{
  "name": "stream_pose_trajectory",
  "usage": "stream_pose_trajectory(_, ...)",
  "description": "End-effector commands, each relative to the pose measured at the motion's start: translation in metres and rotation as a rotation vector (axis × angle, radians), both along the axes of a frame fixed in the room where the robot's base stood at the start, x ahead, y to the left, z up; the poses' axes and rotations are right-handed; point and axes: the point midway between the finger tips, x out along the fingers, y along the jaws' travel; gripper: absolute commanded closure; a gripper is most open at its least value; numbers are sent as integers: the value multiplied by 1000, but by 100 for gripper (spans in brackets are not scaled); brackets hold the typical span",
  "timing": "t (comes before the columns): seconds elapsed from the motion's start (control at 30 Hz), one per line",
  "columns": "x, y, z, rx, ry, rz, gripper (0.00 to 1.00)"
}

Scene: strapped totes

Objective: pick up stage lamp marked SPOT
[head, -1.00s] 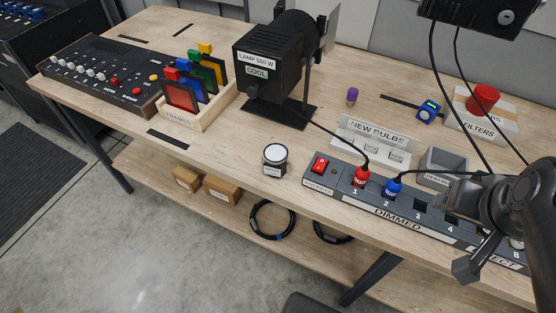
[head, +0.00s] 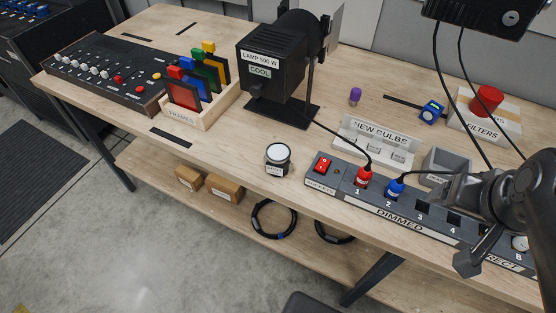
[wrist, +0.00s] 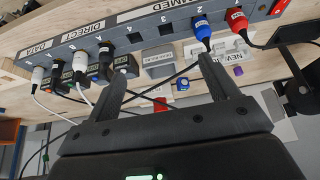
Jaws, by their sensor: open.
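A black stage lamp (head: 275,62) stands upright on a flat base near the back of the workbench. Its labels read LAMP 500 W and COOL; I can read no SPOT mark. A second black housing (head: 490,12) is cut off at the top right, with cables hanging from it and no readable name. My gripper is at the right of the head view, over the power strip. In the wrist view my gripper (wrist: 162,72) is open, its two fingers apart with nothing held, above the strip. Part of a black object (wrist: 298,92) shows at the wrist view's right edge.
The power strip (head: 412,218) lies along the front edge with red and blue plugs in it. A frame rack (head: 202,112) stands left of the lamp.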

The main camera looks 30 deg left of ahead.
Motion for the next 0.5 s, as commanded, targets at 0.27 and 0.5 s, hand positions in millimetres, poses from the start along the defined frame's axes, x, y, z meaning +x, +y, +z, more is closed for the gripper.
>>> stream_pose_trajectory(0.27,48,64,7,24,122,102,20)
stream_pose_trajectory(0.5,82,147,0,18,240,189,20)
